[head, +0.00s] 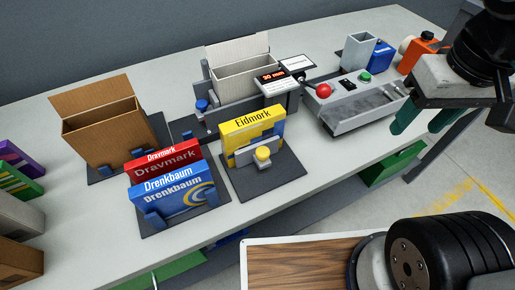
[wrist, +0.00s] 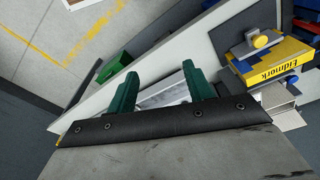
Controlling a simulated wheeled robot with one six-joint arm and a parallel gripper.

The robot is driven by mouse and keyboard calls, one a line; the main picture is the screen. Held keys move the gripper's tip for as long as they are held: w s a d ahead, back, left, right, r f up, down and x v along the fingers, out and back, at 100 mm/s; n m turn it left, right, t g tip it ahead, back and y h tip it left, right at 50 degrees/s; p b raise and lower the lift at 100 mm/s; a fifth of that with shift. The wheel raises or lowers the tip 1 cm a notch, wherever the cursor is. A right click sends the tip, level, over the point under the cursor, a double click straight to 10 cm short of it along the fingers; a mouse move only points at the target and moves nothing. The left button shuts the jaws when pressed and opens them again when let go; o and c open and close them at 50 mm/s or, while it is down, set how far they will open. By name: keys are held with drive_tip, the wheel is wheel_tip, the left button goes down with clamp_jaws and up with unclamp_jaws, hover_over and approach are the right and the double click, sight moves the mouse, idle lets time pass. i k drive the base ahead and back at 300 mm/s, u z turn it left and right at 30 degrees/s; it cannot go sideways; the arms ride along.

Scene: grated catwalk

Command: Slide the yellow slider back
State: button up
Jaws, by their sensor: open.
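The yellow slider (head: 263,154) is a round yellow knob on a pale metal block. It sits at the front of a dark stand (head: 283,178), before a yellow and blue "Eidmark" box (head: 252,121). In the wrist view, the yellow slider (wrist: 260,41) shows at the upper right, beside the Eidmark box (wrist: 285,62). My gripper (head: 420,120) is at the right of the head view, well to the right of the slider and apart from it. In the wrist view, my gripper's (wrist: 160,72) green fingers are spread with nothing between them.
A grey control unit (head: 360,100) with a red knob (head: 324,90) stands between the slider and my gripper. Red and blue boxes (head: 172,183) stand left of the slider. An open brown carton (head: 105,132) is farther left. The bench's front strip is clear.

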sight(259, 152)
drive_tip(key=u, duration=0.8)
drive_tip(key=k, duration=0.95)
drive_tip(key=z, duration=1.1)
